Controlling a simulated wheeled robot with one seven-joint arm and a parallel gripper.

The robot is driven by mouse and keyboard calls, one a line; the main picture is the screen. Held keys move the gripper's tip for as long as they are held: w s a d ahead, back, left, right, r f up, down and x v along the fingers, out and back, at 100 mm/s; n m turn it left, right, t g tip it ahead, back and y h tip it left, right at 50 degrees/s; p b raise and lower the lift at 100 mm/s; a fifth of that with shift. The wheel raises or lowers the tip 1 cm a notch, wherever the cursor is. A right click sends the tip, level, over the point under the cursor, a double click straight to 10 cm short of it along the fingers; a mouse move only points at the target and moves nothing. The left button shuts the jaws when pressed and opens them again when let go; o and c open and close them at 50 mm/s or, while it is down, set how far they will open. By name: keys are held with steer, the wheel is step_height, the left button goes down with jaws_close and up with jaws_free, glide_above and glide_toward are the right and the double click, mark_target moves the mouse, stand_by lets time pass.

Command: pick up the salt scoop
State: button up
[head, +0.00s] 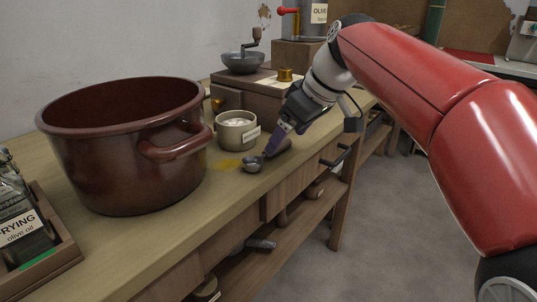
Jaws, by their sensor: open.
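A small metal salt scoop (252,164) lies on the wooden counter near its front edge, beside a yellowish patch. My gripper (271,153) reaches down from the upper right, its purple-grey fingertips close to the right side of the scoop. The jaws are open. I cannot tell whether a finger touches the scoop. The scoop's handle is not clearly seen; it may be hidden by the fingers. A cream pot with a label (236,128) and white contents stands just behind the scoop.
A large brown two-handled pot (125,150) stands left of the scoop. A grinder (243,62) and wooden box (245,92) stand behind. A crate of labelled bottles (50,262) is at the lower left. The counter's front edge runs close by the scoop.

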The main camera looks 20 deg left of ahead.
mark_target(282, 155)
steer(key=x, duration=0.3)
steer(key=shift+w+a, duration=0.2)
steer(key=c, duration=0.8)
steer(key=shift+r, duration=0.1)
